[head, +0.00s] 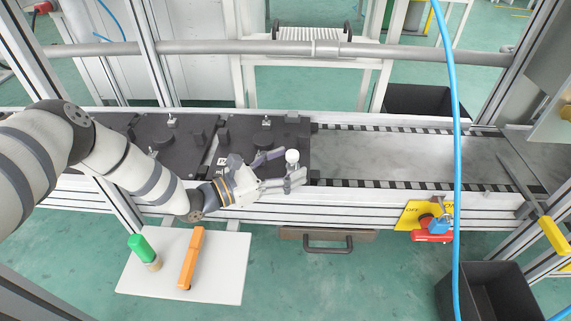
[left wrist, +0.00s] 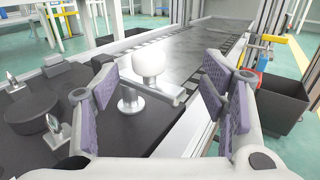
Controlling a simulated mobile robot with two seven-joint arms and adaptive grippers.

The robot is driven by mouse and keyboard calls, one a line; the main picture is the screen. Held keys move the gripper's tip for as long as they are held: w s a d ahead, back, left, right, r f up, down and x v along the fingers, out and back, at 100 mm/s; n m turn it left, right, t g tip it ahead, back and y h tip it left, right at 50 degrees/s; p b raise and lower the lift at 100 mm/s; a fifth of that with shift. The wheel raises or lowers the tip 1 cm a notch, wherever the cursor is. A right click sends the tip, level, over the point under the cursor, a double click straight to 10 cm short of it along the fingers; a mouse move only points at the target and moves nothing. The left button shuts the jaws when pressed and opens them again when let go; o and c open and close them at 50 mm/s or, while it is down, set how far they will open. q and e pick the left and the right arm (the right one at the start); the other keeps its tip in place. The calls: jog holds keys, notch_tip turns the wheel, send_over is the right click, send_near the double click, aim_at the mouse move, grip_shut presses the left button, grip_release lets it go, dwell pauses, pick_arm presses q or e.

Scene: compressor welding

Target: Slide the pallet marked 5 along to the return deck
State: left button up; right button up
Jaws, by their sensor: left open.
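A dark pallet (head: 297,136) lies at the right end of the dark pallets on the line. It carries a white ball knob (head: 292,156) on a short post near its front right corner. A white label shows on it, partly behind my gripper; its number is too small to read. My left gripper (head: 285,167) is open at the knob, its fingers pointing right. In the left wrist view the knob (left wrist: 149,64) stands between the two open purple-padded fingers (left wrist: 165,95), with no clear contact. My right gripper is not in view.
A smooth grey deck (head: 395,157) with striped edges runs clear to the right of the pallet. A blue hose (head: 456,130) hangs across the view. A yellow switch plate (head: 412,214) is on the front rail. A white board (head: 215,270) holds a green-capped item and an orange bar.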

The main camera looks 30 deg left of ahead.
pick_arm(q)
jog(key=v, duration=1.2)
